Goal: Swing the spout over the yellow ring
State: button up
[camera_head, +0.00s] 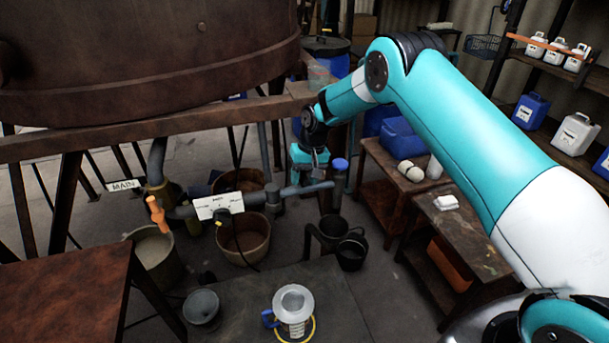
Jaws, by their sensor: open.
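The yellow ring (312,330) lies on the dark grey platform at the bottom centre, partly hidden. A pale metal jug (293,304) with a blue handle and a label stands on it. A grey pipe that looks like the spout (300,189) runs level from the valve to the right, ending near an upright piece with a blue cap (340,164). The pipe's end lies behind and above the jug, not over the ring. My gripper (318,174) points down just above the pipe's right part. It is open; its fingers are small, and I cannot tell whether they touch the pipe.
An orange handle (155,212) and a white label plate (218,205) sit on the pipework at left. Buckets (246,238) stand below it, with a black can (351,254) to the right. A grey cup (201,306) is left of the jug. A wooden bench (465,228) stands at right.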

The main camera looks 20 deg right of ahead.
jog(key=shift+c, duration=0.2)
grip_shut()
jog(key=shift+s, duration=0.1)
